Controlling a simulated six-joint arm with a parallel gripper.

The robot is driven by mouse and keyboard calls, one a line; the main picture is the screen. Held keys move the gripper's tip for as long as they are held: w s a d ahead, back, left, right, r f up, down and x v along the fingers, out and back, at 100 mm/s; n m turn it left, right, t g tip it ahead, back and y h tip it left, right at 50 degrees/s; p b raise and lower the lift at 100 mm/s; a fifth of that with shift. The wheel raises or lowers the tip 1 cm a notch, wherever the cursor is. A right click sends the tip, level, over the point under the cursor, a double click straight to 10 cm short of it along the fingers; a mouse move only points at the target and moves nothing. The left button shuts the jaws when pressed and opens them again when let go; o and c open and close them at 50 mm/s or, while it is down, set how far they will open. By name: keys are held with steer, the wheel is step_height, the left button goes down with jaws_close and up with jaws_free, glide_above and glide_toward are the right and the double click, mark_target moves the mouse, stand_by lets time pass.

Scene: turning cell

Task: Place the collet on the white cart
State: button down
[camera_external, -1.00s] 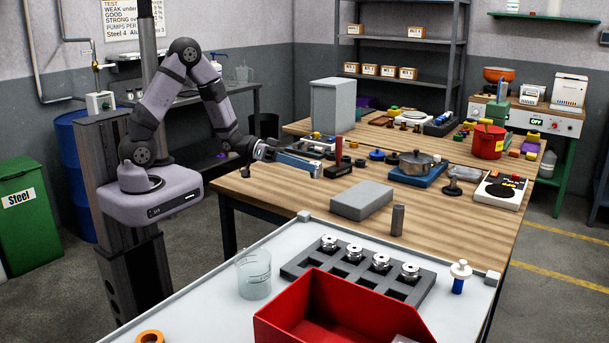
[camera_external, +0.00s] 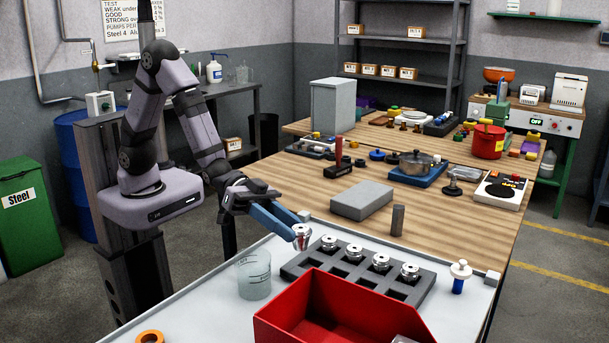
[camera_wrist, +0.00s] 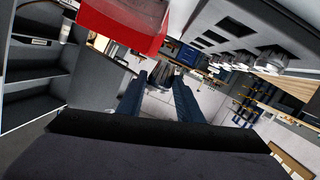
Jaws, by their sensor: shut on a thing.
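My gripper (camera_external: 294,230) is shut on a silver collet (camera_external: 302,239) with a wide round top. It holds the collet in front of the rack's left end, over the back left part of the white cart (camera_external: 210,304). I cannot tell the exact gap below it. In the wrist view the collet (camera_wrist: 163,74) shows between the blue fingertips. Similar silver collets (camera_external: 380,261) sit in the back row of a grey rack (camera_external: 297,271) on the cart; several front pockets are empty.
A red open bin (camera_external: 335,304) stands at the cart's front, and a clear beaker (camera_external: 254,276) stands left of the rack. An orange ring (camera_external: 150,337) lies at the front left. A blue-and-white piece (camera_external: 459,277) stands at the right. The cart's left part is mostly clear.

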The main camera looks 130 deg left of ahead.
steer(key=s+d+m+h, duration=0.3)
steer(key=d, duration=1.7)
glide_above(214, 327)
steer(key=shift+g, duration=0.4)
steer(key=shift+f, duration=3)
steer(key=shift+f, duration=0.1)
steer(key=shift+f, duration=2)
steer(key=shift+f, duration=0.2)
steer(key=c, duration=1.3)
jaws_free()
steer(key=shift+o, duration=0.2)
steer(key=shift+r+p, duration=0.25)
steer(key=shift+p, duration=0.05)
